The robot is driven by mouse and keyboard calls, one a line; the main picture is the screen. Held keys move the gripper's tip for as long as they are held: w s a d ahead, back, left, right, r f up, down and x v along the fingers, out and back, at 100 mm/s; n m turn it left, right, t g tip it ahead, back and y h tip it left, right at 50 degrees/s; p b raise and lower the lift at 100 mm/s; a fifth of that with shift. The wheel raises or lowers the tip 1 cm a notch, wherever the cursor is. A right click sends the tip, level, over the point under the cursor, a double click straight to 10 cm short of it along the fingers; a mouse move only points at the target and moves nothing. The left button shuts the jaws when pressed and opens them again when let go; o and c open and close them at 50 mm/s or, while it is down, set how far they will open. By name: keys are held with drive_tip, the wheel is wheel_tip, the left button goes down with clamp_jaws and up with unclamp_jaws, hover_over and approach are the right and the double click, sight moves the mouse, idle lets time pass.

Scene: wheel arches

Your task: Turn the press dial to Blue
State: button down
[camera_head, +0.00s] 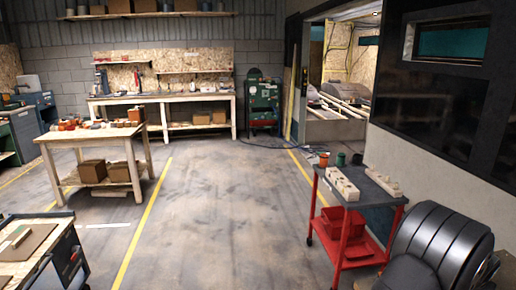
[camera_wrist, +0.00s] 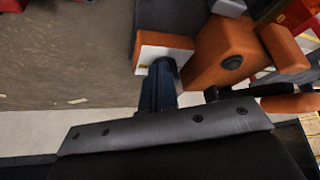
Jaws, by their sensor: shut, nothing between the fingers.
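I cannot make out a press dial or any Blue marking in either view. A green cabinet-like machine (camera_head: 265,97) stands against the back wall in the head view, with small details on its front too small to read; I cannot tell whether it is the press. My gripper (camera_wrist: 163,66) shows in the wrist view as dark blue fingers reaching up from a dark mount. It is shut and empty. Its tips overlap a white-faced block (camera_wrist: 150,54) in the picture; I cannot tell whether they touch. My gripper is not seen in the head view.
An orange part (camera_wrist: 222,55) is right of the fingers. A red cart (camera_head: 345,257) stands at right beside a dark ribbed wheel arch (camera_head: 440,243). A wooden table (camera_head: 57,142) is at left, a workbench (camera_head: 180,99) at the back. The middle floor (camera_head: 215,200) is clear.

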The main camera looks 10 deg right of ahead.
wheel_tip(320, 180, up, 6)
drive_tip(key=c, duration=1)
unclamp_jaws()
drive_tip(key=o, duration=0.4)
drive_tip(key=shift+w+a+r, duration=0.1)
drive_tip(key=shift+w+a, duration=0.05)
drive_tip(key=shift+a, duration=0.05)
drive_tip(key=o, duration=0.6)
drive_tip(key=w+a+r+m+g, duration=0.1)
drive_tip(key=w+a+r+m, duration=0.1)
drive_tip(key=w+a+r, duration=0.4)
drive_tip(key=shift+w+a+y, duration=0.4)
drive_tip(key=shift+w+a, duration=0.6)
drive_tip(key=shift+a, duration=0.25)
drive_tip(key=w+a+r+m+g, duration=0.2)
drive_tip(key=w+a+r+m, duration=0.25)
drive_tip(key=a+r, duration=0.5)
drive_tip(key=a+x, duration=0.1)
drive_tip(key=x, duration=1)
drive_tip(key=shift+w+a+f, duration=0.2)
drive_tip(key=shift+w+f, duration=0.15)
drive_tip(key=shift+n, duration=0.25)
drive_tip(key=v, duration=1)
drive_tip(key=shift+s+a, duration=0.1)
